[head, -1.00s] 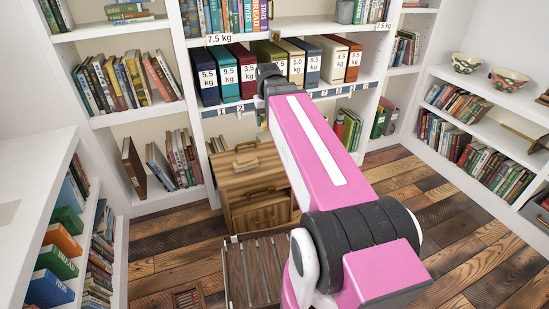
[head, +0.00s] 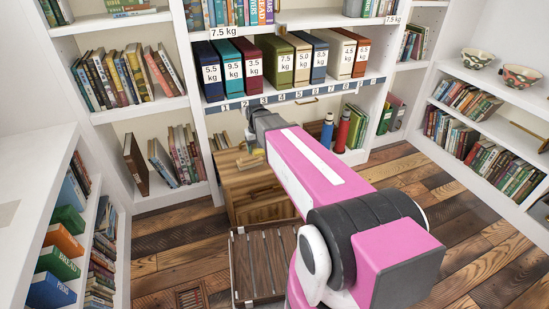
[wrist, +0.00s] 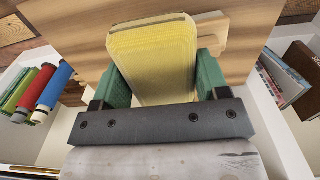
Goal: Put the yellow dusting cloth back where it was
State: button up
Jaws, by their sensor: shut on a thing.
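The yellow dusting cloth (wrist: 152,62) is a folded, pale yellow block between the green fingers of my gripper (wrist: 155,78) in the wrist view. My gripper is shut on it. In the head view my gripper (head: 250,146) is over the wooden cabinet (head: 262,187), below the shelf of numbered box files. Only a small yellow patch shows there, and my arm hides part of the cabinet top. The wrist view shows the wooden top (wrist: 75,40) beneath the cloth; I cannot tell whether they touch.
A pale wooden piece (wrist: 213,38) lies close beside the cloth. A blue bottle (head: 327,130) and a red bottle (head: 343,132) stand right of the cabinet. A slatted crate (head: 240,285) sits on the floor in front. The shelf edge with number labels (head: 290,97) is above my gripper.

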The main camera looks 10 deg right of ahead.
jog(key=w+d+f, duration=0.1)
jog(key=d+f, duration=0.1)
jog(key=d, duration=0.1)
jog(key=w+d+f, duration=0.2)
jog(key=d, duration=0.1)
jog(key=w+d+f, duration=0.1)
jog(key=d+f, duration=0.1)
jog(key=shift+w+d, duration=0.4)
jog(key=shift+f, duration=2)
jog(key=o, duration=1.2)
jog(key=shift+f, duration=0.1)
notch_tip(320, 180, up, 12)
jog(key=s+f+m, duration=0.1)
jog(key=s+m, duration=0.1)
jog(key=s, duration=2)
jog(key=shift+s, duration=0.15)
